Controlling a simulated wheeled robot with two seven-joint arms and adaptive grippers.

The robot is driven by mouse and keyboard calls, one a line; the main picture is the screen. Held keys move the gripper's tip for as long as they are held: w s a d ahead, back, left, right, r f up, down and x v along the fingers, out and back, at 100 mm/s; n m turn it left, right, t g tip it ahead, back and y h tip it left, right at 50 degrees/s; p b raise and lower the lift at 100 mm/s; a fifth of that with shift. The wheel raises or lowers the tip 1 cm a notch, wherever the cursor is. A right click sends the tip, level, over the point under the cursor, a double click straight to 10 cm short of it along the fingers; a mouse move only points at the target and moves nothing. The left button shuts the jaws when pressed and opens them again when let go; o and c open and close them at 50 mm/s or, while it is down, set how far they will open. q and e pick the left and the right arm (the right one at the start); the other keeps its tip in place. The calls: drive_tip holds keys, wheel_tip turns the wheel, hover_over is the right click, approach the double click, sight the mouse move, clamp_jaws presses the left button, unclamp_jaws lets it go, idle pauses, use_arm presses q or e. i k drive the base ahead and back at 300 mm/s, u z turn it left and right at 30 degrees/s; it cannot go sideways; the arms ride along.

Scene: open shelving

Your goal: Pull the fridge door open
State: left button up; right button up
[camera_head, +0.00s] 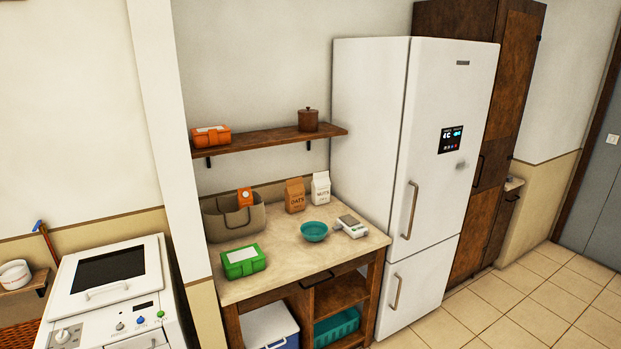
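A tall white fridge (368,125) stands right of the centre. A long vertical metal handle (410,210) runs along the lower left part of the upper door. The lower door (418,285) also looks shut and has its own vertical handle (396,291) near its left side. Neither of my grippers shows in the head view, so nothing is seen touching the handles.
A wooden counter (285,270) left of the fridge holds a teal bowl (314,231), a scale, bags and a green box. A white appliance (110,300) stands at the left. Tiled floor (540,305) right of the fridge is clear.

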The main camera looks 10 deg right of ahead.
sight(449, 83)
drive_tip(key=i, duration=0.3)
drive_tip(key=z, duration=0.8)
drive_tip(key=i, duration=2.45)
drive_tip(key=u, duration=0.3)
